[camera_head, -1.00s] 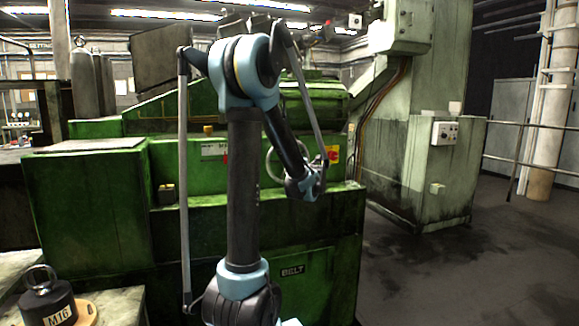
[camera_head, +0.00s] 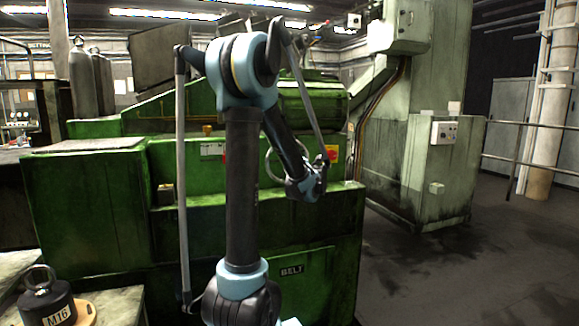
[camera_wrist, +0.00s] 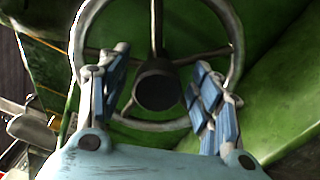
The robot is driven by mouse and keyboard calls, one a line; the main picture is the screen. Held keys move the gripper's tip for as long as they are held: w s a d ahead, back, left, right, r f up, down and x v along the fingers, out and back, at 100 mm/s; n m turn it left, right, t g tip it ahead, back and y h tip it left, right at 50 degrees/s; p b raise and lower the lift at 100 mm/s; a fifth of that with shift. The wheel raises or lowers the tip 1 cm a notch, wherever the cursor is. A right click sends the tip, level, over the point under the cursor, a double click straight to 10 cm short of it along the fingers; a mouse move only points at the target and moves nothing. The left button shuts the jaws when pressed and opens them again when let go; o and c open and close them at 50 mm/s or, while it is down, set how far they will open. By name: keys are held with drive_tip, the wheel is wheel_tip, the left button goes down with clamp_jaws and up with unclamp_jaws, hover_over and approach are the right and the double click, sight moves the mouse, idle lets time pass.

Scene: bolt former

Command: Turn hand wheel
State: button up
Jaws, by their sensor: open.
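The hand wheel is a grey metal ring with spokes and a dark round hub. In the wrist view the wheel (camera_wrist: 237,48) fills the upper middle, its hub between my fingers. My gripper (camera_wrist: 160,62) is open, with one blue-padded finger on each side of the hub. The fingers overlap the wheel in the picture; I cannot tell whether they touch it. In the head view part of the wheel's rim (camera_head: 269,163) shows on the green machine's front, mostly hidden behind my arm. My gripper is not clearly visible there.
The green machine (camera_head: 95,205) stands close in front of me. A black M16 weight with a ring (camera_head: 46,304) sits on a bench at the lower left. A pale control cabinet (camera_head: 440,185) stands to the right. The floor (camera_head: 455,270) at the right is clear.

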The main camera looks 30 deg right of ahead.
drive_tip(key=s+a, duration=0.1)
drive_tip(key=s, duration=0.9)
drive_tip(key=shift+s+a, duration=0.35)
drive_tip(key=shift+a, duration=0.05)
